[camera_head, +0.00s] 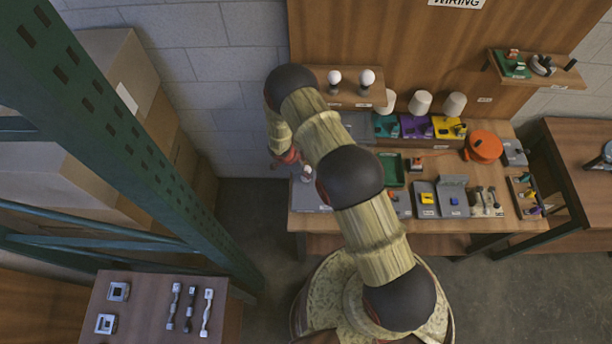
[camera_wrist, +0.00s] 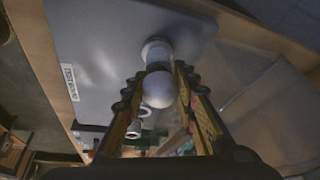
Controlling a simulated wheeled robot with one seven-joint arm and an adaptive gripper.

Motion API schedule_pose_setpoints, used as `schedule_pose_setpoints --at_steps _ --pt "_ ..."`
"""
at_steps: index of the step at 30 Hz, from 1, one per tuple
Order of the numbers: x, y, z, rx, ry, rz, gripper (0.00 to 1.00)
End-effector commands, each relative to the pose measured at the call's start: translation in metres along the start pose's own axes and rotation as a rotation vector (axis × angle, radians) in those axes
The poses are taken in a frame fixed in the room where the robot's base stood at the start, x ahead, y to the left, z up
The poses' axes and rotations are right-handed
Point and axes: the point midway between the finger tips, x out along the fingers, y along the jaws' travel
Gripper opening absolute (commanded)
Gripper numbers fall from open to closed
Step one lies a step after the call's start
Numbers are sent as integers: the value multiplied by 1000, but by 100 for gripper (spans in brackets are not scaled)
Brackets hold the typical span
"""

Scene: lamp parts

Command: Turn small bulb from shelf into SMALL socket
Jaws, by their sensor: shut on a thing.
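The small bulb is a round white globe (camera_wrist: 158,90) between the two fingers of my gripper (camera_wrist: 159,78) in the wrist view. My gripper is shut on it. Just beyond the globe is a pale round collar (camera_wrist: 157,50), in line with it, on a grey plate (camera_wrist: 105,45). The globe hides the joint, so I cannot tell whether the bulb is seated in the collar or only above it. In the head view my arm hides most of the gripper, which is over the left end of the bench near a grey plate (camera_head: 307,198).
Two white bulbs stand on a small wooden shelf (camera_head: 350,98). The bench also holds pale shades (camera_head: 420,102), coloured blocks (camera_head: 416,126), an orange round thing (camera_head: 484,146) and a green tray (camera_head: 391,170). A green metal rack (camera_head: 110,130) stands at the left.

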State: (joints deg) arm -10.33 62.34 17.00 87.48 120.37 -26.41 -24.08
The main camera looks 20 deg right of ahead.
Motion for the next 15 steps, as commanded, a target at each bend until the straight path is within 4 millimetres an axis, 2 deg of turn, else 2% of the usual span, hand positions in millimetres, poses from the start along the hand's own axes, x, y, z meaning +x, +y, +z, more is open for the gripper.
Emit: schedule_pose_setpoints --at_steps 7,15 --pt "3 4 0 215 14 96 10" --pt "3 5 0 244 15 110 10"
